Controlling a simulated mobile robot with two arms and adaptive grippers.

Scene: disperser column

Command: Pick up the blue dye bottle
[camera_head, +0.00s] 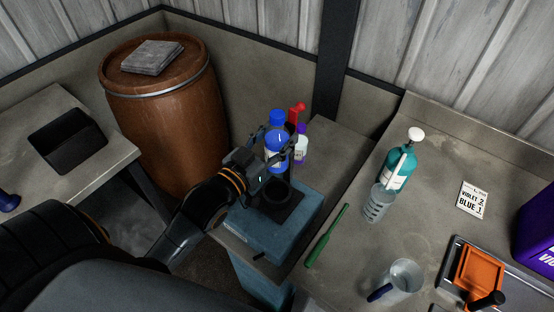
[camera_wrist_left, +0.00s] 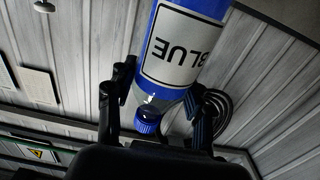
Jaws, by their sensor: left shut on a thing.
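The blue dye bottle (camera_head: 275,150) has a blue body with a white label and is between the fingers of my left gripper (camera_head: 271,158) in the head view. My left gripper is shut on it. In the left wrist view the bottle (camera_wrist_left: 180,50) fills the upper middle, with the word BLUE upside down in the picture and its blue cap (camera_wrist_left: 147,122) low between the fingers. In the head view the bottle is above a blue-grey stand with a dark round-holed top (camera_head: 277,206). My right gripper is not in view.
Beside the held bottle stand a purple-capped bottle (camera_head: 301,148) and a red-topped item (camera_head: 297,113). The right bench holds a teal pump bottle (camera_head: 397,168), a clear beaker (camera_head: 376,206), a green tool (camera_head: 327,236), a jug (camera_head: 405,274) and an orange tray (camera_head: 466,268). A barrel (camera_head: 160,110) stands left.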

